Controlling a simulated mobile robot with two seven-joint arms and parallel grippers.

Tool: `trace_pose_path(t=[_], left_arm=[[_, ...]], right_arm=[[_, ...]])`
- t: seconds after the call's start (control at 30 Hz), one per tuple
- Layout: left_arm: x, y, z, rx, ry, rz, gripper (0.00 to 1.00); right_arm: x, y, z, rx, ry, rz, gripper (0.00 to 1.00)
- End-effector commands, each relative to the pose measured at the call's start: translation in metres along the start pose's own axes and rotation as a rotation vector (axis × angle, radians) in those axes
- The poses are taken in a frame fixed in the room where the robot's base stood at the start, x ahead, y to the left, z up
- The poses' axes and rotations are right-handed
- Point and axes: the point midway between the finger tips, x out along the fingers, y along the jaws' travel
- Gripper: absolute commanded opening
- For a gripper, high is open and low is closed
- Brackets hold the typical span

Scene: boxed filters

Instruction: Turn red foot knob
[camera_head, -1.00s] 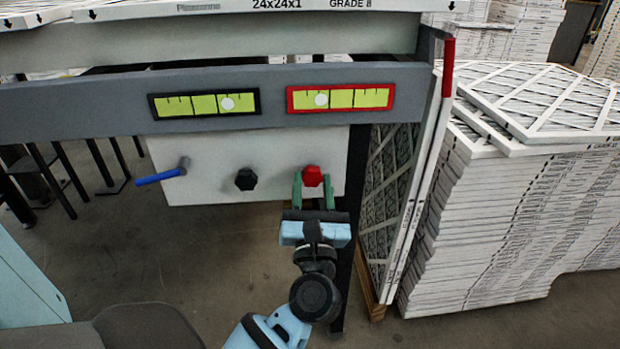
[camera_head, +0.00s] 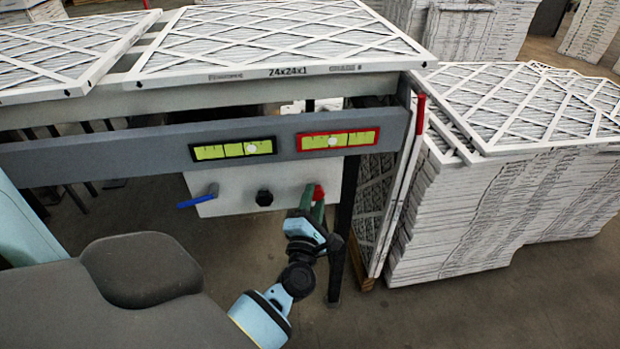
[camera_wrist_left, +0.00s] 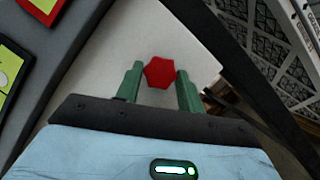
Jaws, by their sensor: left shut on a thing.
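The red knob (camera_head: 318,192) sits on a white panel under the grey beam. My left gripper (camera_head: 312,197) is shut on it. In the left wrist view the six-sided knob (camera_wrist_left: 159,72) shows between the two green fingers (camera_wrist_left: 158,86), and the picture is tilted. The red-framed level (camera_head: 338,141) on the beam has its white bubble left of centre. The black-framed level (camera_head: 233,149) has its bubble right of centre. My right gripper is not in view.
A black knob (camera_head: 264,198) and a blue lever (camera_head: 198,198) are on the same panel (camera_head: 231,196), left of the red knob. Boxed filters lie on top of the bench (camera_head: 270,45). A tall filter stack (camera_head: 470,215) stands close on the right. A dark table leg (camera_head: 342,235) is just right of my gripper.

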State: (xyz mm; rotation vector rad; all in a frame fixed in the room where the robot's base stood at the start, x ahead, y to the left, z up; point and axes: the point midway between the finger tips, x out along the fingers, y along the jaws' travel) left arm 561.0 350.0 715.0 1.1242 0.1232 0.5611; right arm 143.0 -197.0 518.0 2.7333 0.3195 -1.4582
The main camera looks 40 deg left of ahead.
Motion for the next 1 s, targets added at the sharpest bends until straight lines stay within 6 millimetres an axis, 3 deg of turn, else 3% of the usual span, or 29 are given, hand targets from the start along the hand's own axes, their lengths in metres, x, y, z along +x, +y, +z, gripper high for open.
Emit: trace_pose_path(t=[0.1,0.4,0.7,1.0], left_arm=[[0.002,0.008,0.005,0.095,0.0,-0.039,0.15],[0.003,0.01,0.006,0.331,-0.001,-0.136,0.15],[0.003,0.01,0.006,0.516,-0.001,-0.212,0.15],[0.002,0.007,0.004,0.606,-0.002,-0.251,0.15]], right_arm=[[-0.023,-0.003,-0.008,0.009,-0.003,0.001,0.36],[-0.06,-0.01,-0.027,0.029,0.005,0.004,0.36],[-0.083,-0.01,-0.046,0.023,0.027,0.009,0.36],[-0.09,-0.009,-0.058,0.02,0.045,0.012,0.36]])
